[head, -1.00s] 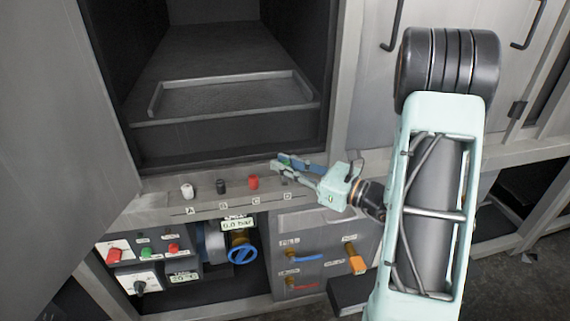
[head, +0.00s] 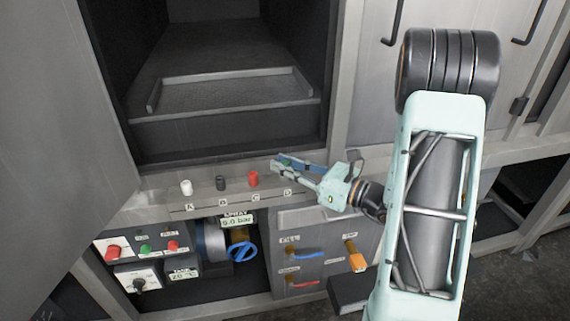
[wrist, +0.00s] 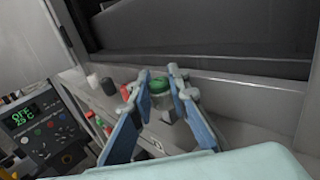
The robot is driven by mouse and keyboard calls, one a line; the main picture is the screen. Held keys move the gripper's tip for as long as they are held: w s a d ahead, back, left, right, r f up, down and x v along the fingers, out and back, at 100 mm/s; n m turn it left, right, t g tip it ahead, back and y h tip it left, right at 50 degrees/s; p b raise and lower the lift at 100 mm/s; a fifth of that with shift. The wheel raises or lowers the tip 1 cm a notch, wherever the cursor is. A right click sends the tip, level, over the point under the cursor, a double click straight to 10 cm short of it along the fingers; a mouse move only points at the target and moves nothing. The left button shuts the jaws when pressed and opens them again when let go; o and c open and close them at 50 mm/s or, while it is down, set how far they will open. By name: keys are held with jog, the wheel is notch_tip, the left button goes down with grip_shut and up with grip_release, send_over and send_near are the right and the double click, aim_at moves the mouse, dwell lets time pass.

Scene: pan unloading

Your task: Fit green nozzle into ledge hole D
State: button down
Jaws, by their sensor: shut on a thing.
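My gripper (head: 283,165) is shut on the green nozzle (wrist: 160,85) and holds it upright between its blue fingers. Only a little green shows between the fingers in the head view (head: 285,161). The gripper is over the right end of the grey ledge (head: 150,199), close to the label D (head: 288,193). Hole D itself is mostly hidden by the fingers, and I cannot tell whether the nozzle touches the ledge. A white nozzle (head: 186,188) stands at A, a black nozzle (head: 221,184) at B and a red nozzle (head: 253,180) at C.
Behind the ledge is an open dark chamber with a tray (head: 235,92). Below are a control panel (head: 143,248), a blue valve wheel (head: 243,252) and several coloured handles. A large grey door panel (head: 50,120) stands at the left.

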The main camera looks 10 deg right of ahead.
jog(key=shift+f+b, duration=0.7)
jog(key=shift+f, duration=0.25)
dwell(0.5)
jog(key=c, duration=1.8)
grip_release()
jog(key=shift+o, duration=0.2)
jog(key=shift+s+d, duration=0.1)
jog(key=v, duration=1.1)
jog(key=shift+s+d, duration=0.25)
